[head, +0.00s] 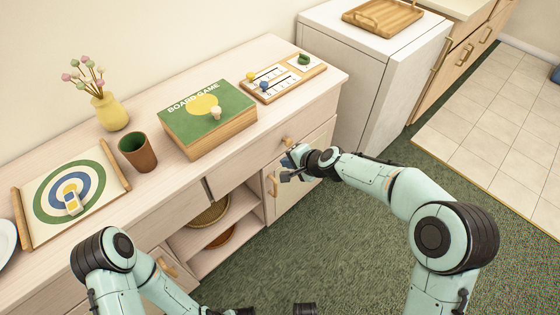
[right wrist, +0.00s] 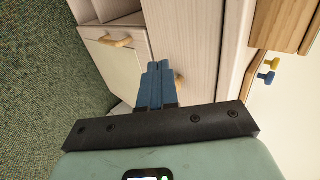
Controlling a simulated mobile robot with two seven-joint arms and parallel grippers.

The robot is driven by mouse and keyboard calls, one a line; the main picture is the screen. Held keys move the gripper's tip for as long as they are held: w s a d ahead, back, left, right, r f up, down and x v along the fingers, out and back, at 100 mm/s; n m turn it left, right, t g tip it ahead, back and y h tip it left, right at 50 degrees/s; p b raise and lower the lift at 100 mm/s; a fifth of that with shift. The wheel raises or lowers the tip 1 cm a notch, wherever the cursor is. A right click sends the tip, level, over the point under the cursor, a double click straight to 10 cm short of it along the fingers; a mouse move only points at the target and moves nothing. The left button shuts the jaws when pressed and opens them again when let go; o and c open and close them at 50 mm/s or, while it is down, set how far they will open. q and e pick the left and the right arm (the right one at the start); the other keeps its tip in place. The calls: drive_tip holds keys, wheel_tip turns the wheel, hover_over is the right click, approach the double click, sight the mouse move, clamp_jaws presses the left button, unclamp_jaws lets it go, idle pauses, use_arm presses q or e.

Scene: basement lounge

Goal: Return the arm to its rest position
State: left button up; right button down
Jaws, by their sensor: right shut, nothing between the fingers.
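My right arm reaches in from the right in the head view. Its gripper (head: 289,166) is in front of the cabinet (head: 318,140), close to a drawer knob (head: 287,141) and a door handle (head: 271,185). In the right wrist view the blue fingers (right wrist: 156,85) are pressed together with nothing between them. A wooden knob (right wrist: 180,82) shows partly behind them; whether they touch it I cannot tell. My left arm (head: 118,262) is folded at the lower left of the head view, and its gripper is out of the frame.
On the cabinet top are a board game box (head: 208,118), a game tray (head: 283,83), a brown cup (head: 137,152), a flower vase (head: 110,112) and a target board (head: 70,196). A white appliance (head: 350,60) stands beside it. The green carpet (head: 300,250) is clear.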

use_arm(q)
drive_tip(key=shift+s+d+r, duration=0.1)
drive_tip(key=shift+s+r, duration=0.05)
drive_tip(key=shift+s, duration=0.1)
use_arm(e)
drive_tip(key=shift+v, duration=1.25)
drive_tip(key=s+d+f+n+g+h+p, duration=0.15)
drive_tip(key=s+f+p, duration=0.25)
drive_tip(key=s+f, duration=0.4)
drive_tip(key=s+d+f+n+g+h+p, duration=0.1)
drive_tip(key=s+d+f+g+p, duration=0.25)
drive_tip(key=s+f, duration=0.5)
use_arm(q)
wheel_tip(320, 180, up, 13)
drive_tip(key=g+p, duration=0.1)
drive_tip(key=p, duration=0.5)
use_arm(e)
drive_tip(key=s+f+n+g, duration=0.2)
drive_tip(key=s+n+g, duration=0.1)
drive_tip(key=s, duration=1.8)
drive_tip(key=shift+s+a+f+n, duration=0.35)
drive_tip(key=shift+n, duration=0.1)
